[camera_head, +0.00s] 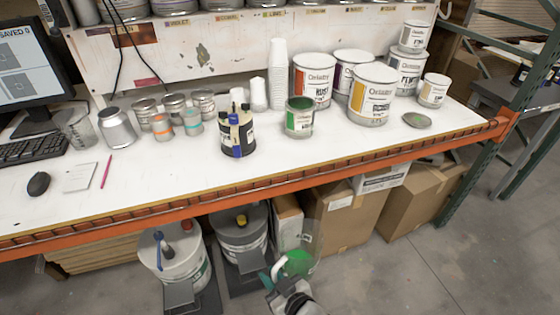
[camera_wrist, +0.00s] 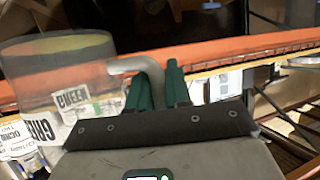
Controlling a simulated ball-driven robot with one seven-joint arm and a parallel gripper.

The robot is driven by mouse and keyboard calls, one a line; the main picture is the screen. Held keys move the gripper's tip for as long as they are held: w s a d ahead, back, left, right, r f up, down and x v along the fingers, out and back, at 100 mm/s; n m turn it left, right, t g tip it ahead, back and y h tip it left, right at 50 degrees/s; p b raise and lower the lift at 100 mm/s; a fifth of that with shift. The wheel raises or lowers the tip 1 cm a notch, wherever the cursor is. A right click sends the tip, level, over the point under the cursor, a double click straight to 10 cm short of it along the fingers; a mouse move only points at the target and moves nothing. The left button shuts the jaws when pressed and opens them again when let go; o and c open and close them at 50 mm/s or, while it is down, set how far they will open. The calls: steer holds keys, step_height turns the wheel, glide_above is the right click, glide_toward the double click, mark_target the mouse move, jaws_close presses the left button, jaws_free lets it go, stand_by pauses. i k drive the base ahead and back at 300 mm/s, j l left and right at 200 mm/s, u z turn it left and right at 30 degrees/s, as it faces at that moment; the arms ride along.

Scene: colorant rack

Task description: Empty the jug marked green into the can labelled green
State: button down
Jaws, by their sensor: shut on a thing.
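A clear jug (camera_head: 312,242) with green liquid in its bottom is in front of the bench, below the tabletop edge in the head view. My gripper (camera_head: 277,276) is shut on its grey handle. In the wrist view the green fingers (camera_wrist: 158,92) close around the handle (camera_wrist: 148,66), and the jug body (camera_wrist: 65,60) is at left with a label that starts "GR". A small open can (camera_head: 299,121) with green inside stands on the bench above and behind the jug, apart from it. Its label is too small to read.
The white bench (camera_head: 330,160) has an orange front beam (camera_head: 130,213) between jug and can. A dark bottle holder (camera_head: 238,135) stands left of the can, larger paint cans (camera_head: 372,92) right and behind. A lid (camera_head: 417,120) lies at right. Buckets (camera_head: 178,262) and boxes (camera_head: 340,213) are below.

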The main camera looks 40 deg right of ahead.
mark_target(300, 118)
steer(key=l+u, duration=0.85)
steer(key=k+l+u, duration=0.1)
steer(key=l, duration=0.4)
steer(key=k+l, duration=0.1)
steer(key=l, duration=0.4)
steer(key=l+u, duration=0.15)
steer(key=l, duration=0.35)
steer(key=k+l, duration=0.2)
steer(key=l, duration=0.25)
steer(key=l+u, duration=0.05)
